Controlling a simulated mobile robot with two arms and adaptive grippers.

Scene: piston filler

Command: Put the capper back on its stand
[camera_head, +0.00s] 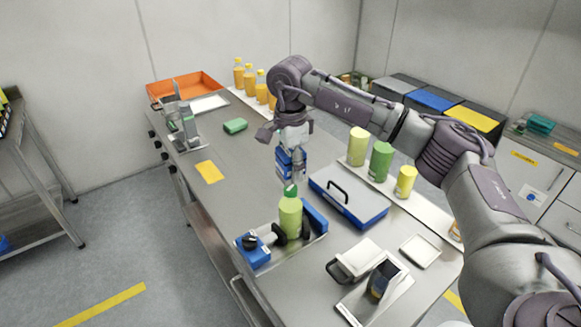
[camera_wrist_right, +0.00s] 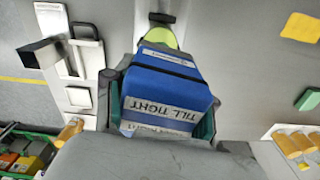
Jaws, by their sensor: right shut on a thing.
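The capper (camera_head: 291,163) is a blue block, held in my right gripper (camera_head: 292,150) above the table. In the right wrist view the capper (camera_wrist_right: 165,90) shows a label reading "TILL TIGHT" between the fingers of my right gripper (camera_wrist_right: 160,112). Below it in the head view stands a green bottle (camera_head: 290,218) with a green cap (camera_head: 290,190), upright between the blue parts of a clamp (camera_head: 253,252). A dark, hollow, tilted holder (camera_head: 382,278) on a pale plate at the front right looks like the stand; it also shows in the wrist view (camera_wrist_right: 42,52). My left gripper is not in view.
A blue case (camera_head: 350,203) lies right of the bottle. A pale handled block (camera_head: 358,258) and a white tray (camera_head: 420,250) are near the holder. Green and yellow containers (camera_head: 381,162) line the right edge. A grey machine (camera_head: 185,125) stands at the left. The table's middle-left is mostly clear.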

